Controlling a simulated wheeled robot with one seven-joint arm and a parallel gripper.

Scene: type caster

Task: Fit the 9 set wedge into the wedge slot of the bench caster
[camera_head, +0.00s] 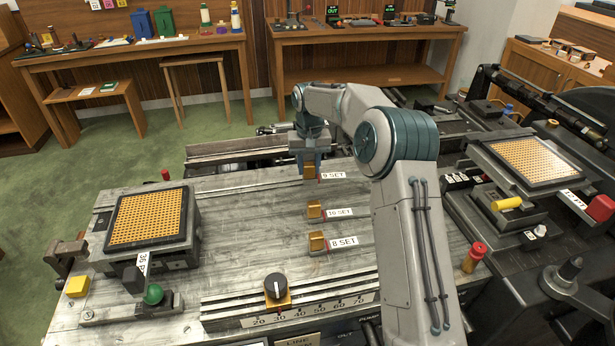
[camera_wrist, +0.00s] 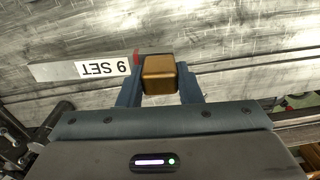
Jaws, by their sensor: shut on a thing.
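The 9 set wedge is a small brass-coloured block (camera_head: 309,172) at the back of the grey bench, beside the label "9 SET" (camera_head: 333,175). In the wrist view the wedge (camera_wrist: 159,74) sits between the two blue fingers of my gripper (camera_wrist: 160,90), which is shut on it. My gripper (camera_head: 310,160) reaches down over it from behind in the head view. I cannot tell whether the wedge still touches the bench. The wedge slot of the bench caster is not clearly identifiable in these frames.
The 10 set wedge (camera_head: 315,209) and 8 set wedge (camera_head: 317,241) stand nearer on the bench. A gridded matrix case (camera_head: 148,217) is at left, with a green knob (camera_head: 153,294) before it. A black dial (camera_head: 276,286) sits on the numbered scale. A red-capped post (camera_head: 474,256) stands at right.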

